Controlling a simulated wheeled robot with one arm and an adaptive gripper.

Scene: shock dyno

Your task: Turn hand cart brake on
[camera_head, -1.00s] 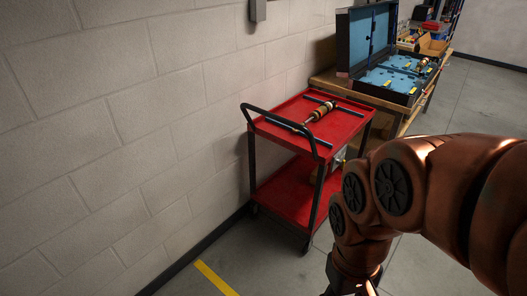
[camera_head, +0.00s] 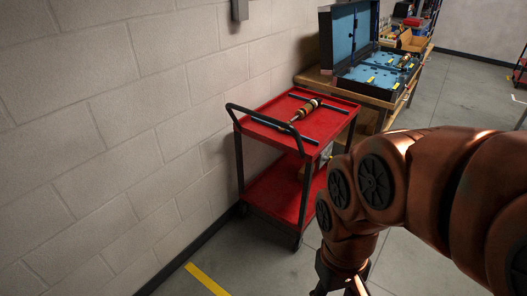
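The red hand cart (camera_head: 327,125) has two shelves, a black push handle (camera_head: 266,118) on its near left side and dark legs. It stands close to the wall. A caster (camera_head: 296,243) shows under its near leg; the brake is too small to make out. My copper-coloured arm comes in from the right, in front of the cart's right side. My gripper (camera_head: 340,288) is at the bottom edge, low and nearer than the cart, apart from it. It is mostly cut off, so its opening does not show.
A shock absorber (camera_head: 306,109) lies on the cart's top shelf across dark bars. A wooden bench (camera_head: 312,77) with an open blue-lined case (camera_head: 378,77) stands behind the cart. The block wall (camera_head: 110,130) bounds the left. Grey floor with a yellow line (camera_head: 207,279) lies in front.

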